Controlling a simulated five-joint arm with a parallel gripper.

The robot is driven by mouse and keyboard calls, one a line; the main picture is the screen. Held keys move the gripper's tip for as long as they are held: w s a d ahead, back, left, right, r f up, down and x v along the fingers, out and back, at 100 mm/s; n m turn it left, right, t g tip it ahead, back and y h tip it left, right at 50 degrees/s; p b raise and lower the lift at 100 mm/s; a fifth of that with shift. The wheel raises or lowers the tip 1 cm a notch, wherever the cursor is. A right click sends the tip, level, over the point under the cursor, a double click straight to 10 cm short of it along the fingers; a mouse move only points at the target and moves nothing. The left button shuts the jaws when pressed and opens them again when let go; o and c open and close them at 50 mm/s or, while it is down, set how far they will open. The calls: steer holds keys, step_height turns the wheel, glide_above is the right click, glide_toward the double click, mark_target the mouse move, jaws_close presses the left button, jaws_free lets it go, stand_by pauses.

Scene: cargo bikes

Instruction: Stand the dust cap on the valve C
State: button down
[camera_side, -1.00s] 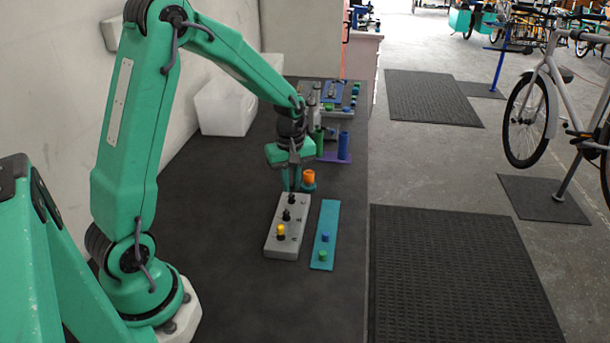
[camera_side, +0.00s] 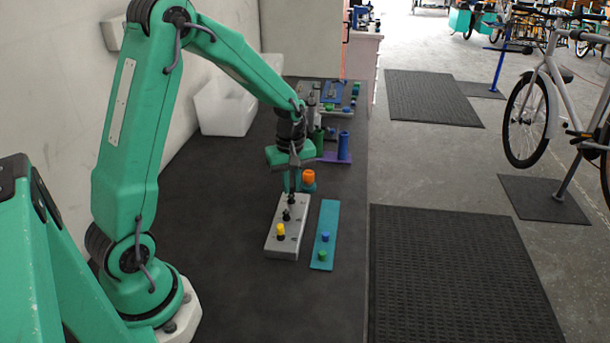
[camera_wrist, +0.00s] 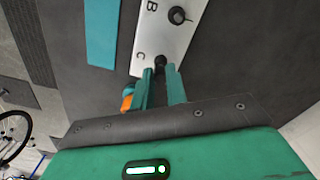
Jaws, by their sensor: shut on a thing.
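A grey block (camera_side: 279,245) carries three valve stems in a row; one end wears a yellow cap (camera_side: 281,229). The middle valve B (camera_wrist: 178,15) is dark and stands by its letter. My gripper (camera_side: 292,190) is over the far end of the block, at valve C, fingers pointing down. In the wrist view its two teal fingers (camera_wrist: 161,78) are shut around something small. A dark round thing (camera_wrist: 160,62) shows at the fingertips near the letter C; I cannot tell whether it is the dust cap or the valve. The fingers hide the contact.
A teal strip (camera_side: 326,220) with a blue cap (camera_side: 325,237) and a green cap (camera_side: 322,254) lies right of the block. An orange-topped teal piece (camera_side: 309,177) stands close beside my gripper. Behind are coloured cylinders and a white bin (camera_side: 225,108). The mat left of the block is clear.

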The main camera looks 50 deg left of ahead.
steer(key=shift+f, duration=0.65)
stand_by(0.9)
steer(key=c, duration=1.3)
jaws_free()
steer(key=shift+r, duration=0.1)
step_height(320, 180, up, 7)
steer(key=shift+r, duration=0.15)
steer(key=s+d+r+m+t, duration=0.2)
steer(key=s+d+r+m, duration=0.1)
steer(key=s+r+m, duration=0.1)
steer(key=s+d+r+m+t, duration=0.1)
steer(key=s+d+r+m, duration=0.3)
steer(key=s+m, duration=0.2)
steer(key=s+d+r+m+t, duration=0.2)
steer(key=s+d+r+m, duration=0.2)
steer(key=s, duration=0.3)
steer(key=shift+s+d+m+t, duration=0.1)
steer(key=shift+s+m+t, duration=0.15)
steer(key=shift+m, duration=0.25)
